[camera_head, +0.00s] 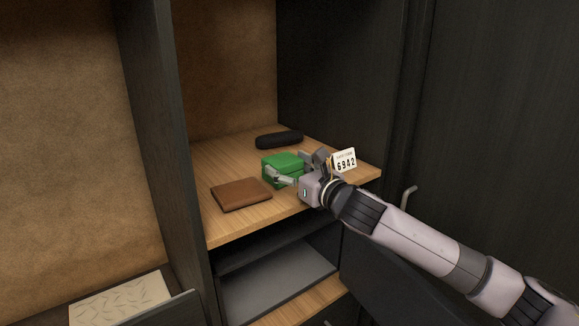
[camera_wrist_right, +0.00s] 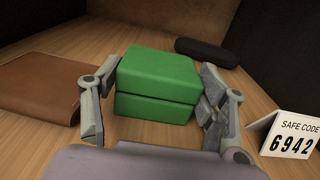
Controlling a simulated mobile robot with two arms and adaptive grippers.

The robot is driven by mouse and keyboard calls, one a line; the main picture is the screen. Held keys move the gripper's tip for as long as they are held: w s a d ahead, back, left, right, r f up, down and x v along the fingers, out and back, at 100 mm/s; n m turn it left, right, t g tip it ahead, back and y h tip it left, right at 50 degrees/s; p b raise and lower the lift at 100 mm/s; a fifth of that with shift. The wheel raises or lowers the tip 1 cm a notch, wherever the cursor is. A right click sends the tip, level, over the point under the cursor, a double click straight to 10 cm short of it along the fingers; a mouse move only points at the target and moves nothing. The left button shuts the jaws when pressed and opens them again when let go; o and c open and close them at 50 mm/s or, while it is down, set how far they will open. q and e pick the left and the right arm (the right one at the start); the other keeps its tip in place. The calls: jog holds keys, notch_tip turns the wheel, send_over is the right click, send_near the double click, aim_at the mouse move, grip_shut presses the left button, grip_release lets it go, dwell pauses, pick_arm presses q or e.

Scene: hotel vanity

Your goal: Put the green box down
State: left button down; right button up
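The green box (camera_head: 283,167) sits upright on the wooden shelf, with a seam around its side. It also shows in the right wrist view (camera_wrist_right: 157,83). My right gripper (camera_head: 294,170) reaches in from the right with its fingers on either side of the box. In the right wrist view my right gripper (camera_wrist_right: 152,112) looks open. A gap shows between the left finger and the box, and the right finger is close beside the box; I cannot tell whether it touches. The box's underside is hidden. My left gripper is not in view.
A brown wallet (camera_head: 241,194) lies left of the box. A black case (camera_head: 279,140) lies behind it. A white safe code card (camera_head: 344,161) reading 6942 stands right, close to my gripper. Dark cabinet walls enclose the shelf (camera_head: 222,232); a lower compartment is open below.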

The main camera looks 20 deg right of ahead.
jog(key=o, duration=0.4)
jog(key=shift+d+r, duration=0.1)
jog(key=shift+r, duration=0.05)
jog(key=b+v, duration=0.4)
jog(key=v, duration=0.8)
jog(key=shift+r, duration=0.1)
